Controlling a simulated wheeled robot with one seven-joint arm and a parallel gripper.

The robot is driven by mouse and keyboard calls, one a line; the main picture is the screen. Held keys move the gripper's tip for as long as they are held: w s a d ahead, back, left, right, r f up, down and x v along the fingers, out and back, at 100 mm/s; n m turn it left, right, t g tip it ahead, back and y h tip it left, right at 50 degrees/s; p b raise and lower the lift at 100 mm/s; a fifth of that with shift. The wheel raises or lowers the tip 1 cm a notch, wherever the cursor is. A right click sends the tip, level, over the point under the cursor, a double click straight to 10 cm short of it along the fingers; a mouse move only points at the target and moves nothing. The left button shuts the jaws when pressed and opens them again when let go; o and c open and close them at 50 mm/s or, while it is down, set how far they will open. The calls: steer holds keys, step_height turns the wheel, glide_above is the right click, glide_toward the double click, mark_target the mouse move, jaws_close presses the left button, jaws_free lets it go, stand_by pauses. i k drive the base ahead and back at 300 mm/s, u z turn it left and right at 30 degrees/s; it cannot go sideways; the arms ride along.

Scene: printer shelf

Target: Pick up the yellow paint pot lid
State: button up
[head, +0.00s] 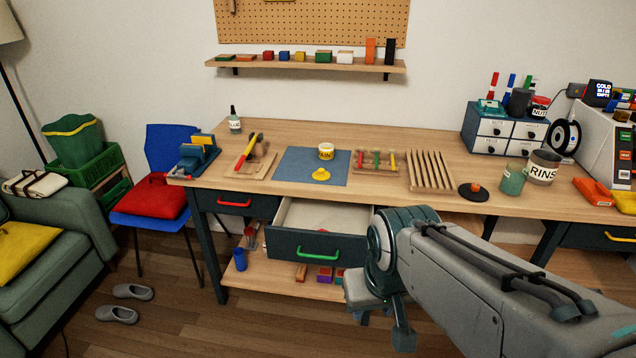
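The yellow paint pot lid (321,175) lies on the blue mat (300,178) on the workbench, with a small knob on top. The paint pot (326,152), white and yellow with dark lettering, stands just behind the lid on the same mat. The lid is apart from the pot, and nothing covers it. My arm reaches in from the lower right, in front of the bench and well short of the lid.
An open drawer (318,244) juts out below the mat. A wooden rack with coloured tools (377,163) and a slatted rack (430,171) stand right of the mat. A board with a yellow-and-red tool (248,163) lies left. Bare bench top lies behind the mat.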

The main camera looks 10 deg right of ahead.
mark_target(321, 174)
steer(key=u, duration=1)
steer(key=i, duration=1.8)
steer(key=z, duration=0.95)
steer(key=i, duration=0.3)
steer(key=z, duration=0.2)
